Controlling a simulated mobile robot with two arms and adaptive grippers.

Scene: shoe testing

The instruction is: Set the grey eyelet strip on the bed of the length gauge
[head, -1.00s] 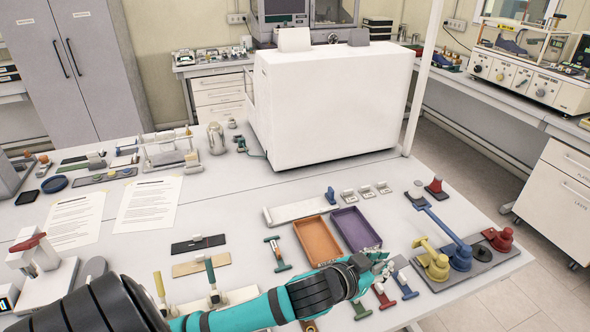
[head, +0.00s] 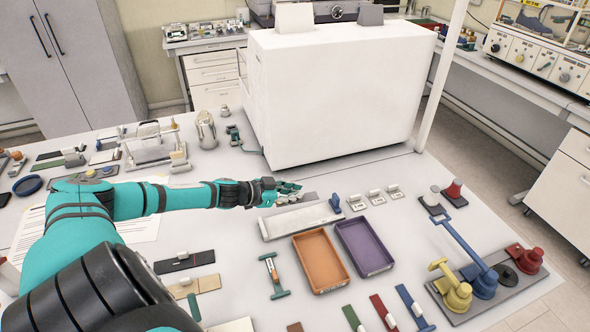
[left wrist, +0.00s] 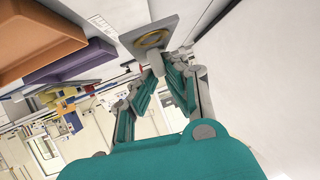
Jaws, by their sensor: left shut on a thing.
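The grey eyelet strip (left wrist: 138,43) shows in the left wrist view as a grey plate with a gold ring and a pale grip. My left gripper (left wrist: 166,70) is shut on that grip. In the head view my left gripper (head: 290,189) is near the far edge of the length gauge, and a grey end of the strip (head: 310,197) shows past its fingers. The length gauge (head: 287,225) is a long pale bed with a blue stop (head: 335,203) at its right end. Whether the strip touches the gauge cannot be told. My right gripper is not in view.
An orange tray (head: 301,234) and a purple tray (head: 386,266) lie in front of the gauge. Small white labelled blocks (head: 376,197) stand to its right. A large white box (head: 335,95) rises behind. Coloured strips (head: 383,312) lie at the front.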

